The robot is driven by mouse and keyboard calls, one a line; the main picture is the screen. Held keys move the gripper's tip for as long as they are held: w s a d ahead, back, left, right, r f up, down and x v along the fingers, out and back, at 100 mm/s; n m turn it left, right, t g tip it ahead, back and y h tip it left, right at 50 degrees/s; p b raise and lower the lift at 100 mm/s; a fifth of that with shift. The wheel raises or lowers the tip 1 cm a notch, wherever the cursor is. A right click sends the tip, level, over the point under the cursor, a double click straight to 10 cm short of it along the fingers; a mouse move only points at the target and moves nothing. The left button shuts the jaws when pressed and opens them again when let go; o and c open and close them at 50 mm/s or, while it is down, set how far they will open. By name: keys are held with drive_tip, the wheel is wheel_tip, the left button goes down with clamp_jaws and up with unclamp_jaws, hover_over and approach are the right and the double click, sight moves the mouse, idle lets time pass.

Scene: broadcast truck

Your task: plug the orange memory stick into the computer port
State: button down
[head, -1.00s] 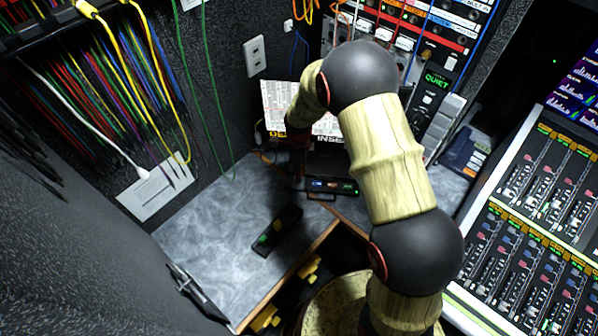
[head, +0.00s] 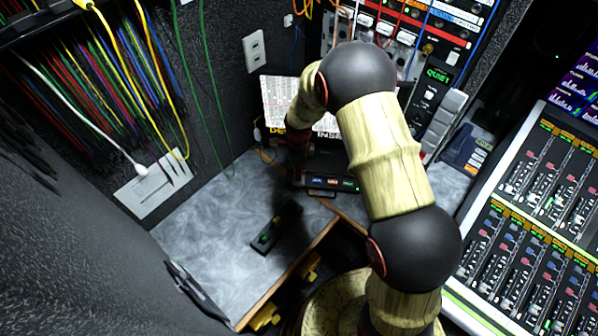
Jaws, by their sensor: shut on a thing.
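My gripper (head: 295,180) points down at the left front of a small black box with lit blue, red and green marks on its front (head: 345,185), which looks like the computer. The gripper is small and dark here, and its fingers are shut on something. The orange memory stick cannot be made out at the fingertips, and it does not show lying on the desk. The port itself is too small to see. I cannot tell whether the gripper touches the box.
A black device with a green button (head: 275,228) lies on the grey desk (head: 205,245). A printed sheet (head: 280,100) stands behind my gripper. Patch cables hang at the left. A mixing console (head: 530,215) fills the right. The desk's left part is clear.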

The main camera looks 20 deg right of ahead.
drive_tip(key=shift+f, duration=0.15)
drive_tip(key=c, duration=1.8)
unclamp_jaws()
drive_tip(key=shift+o, duration=0.3)
wheel_tip(320, 180, up, 12)
